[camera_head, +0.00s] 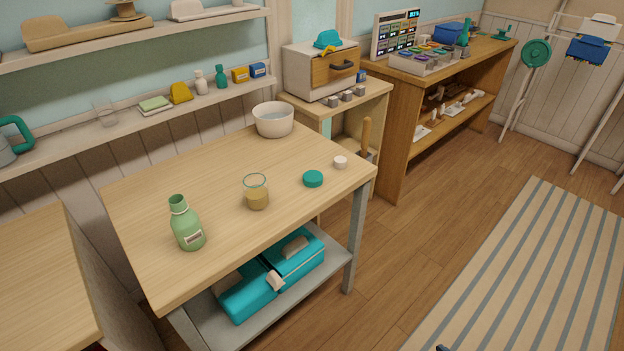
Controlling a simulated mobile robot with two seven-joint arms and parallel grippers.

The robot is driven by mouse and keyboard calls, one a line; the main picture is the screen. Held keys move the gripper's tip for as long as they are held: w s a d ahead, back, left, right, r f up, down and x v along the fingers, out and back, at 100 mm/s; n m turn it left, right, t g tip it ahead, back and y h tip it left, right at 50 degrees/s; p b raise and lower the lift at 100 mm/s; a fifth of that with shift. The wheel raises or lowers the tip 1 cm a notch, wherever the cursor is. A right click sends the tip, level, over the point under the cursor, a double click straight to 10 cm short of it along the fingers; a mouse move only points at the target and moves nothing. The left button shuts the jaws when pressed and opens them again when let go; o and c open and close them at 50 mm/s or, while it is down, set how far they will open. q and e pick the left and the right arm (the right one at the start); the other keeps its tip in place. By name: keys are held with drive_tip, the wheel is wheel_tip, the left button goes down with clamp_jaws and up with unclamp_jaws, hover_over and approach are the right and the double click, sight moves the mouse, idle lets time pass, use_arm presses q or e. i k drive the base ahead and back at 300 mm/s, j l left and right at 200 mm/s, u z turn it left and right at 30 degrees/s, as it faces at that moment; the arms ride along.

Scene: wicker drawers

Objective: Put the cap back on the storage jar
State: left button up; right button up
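A clear glass jar (257,193) with tan contents in its lower part stands upright and uncovered on the wooden table (150,262). A round teal cap (313,179) lies flat on the table to the right of the jar, apart from it. A smaller white cap (340,162) lies farther right, close to the table's right edge. A green bottle (187,225) with a label stands to the left of the jar, and its top looks open. Neither of my grippers can be made out in this view.
A white bowl (273,119) stands at the table's back edge. Teal cases (270,280) lie on the lower shelf. A small stand with a wooden drawer box (320,70) is behind. The striped rug (520,270) and floor at right are clear.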

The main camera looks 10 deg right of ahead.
sight(255, 185)
drive_tip(key=u, duration=0.5)
drive_tip(key=l+u, duration=0.3)
drive_tip(key=u, duration=0.15)
drive_tip(key=l+u, duration=0.5)
drive_tip(key=k+l+u, duration=0.1)
drive_tip(key=l+u, duration=0.35)
drive_tip(key=l, duration=0.25)
drive_tip(key=k+l+u, duration=0.1)
drive_tip(key=l, duration=0.35)
drive_tip(key=k+l+u, duration=0.1)
drive_tip(key=l, duration=0.3)
drive_tip(key=k+l, duration=0.1)
drive_tip(key=l, duration=0.2)
drive_tip(key=k+l, duration=0.15)
drive_tip(key=l, duration=0.2)
drive_tip(key=k+l, duration=0.1)
drive_tip(key=l, duration=0.2)
drive_tip(key=k+l, duration=0.15)
drive_tip(key=l, duration=0.15)
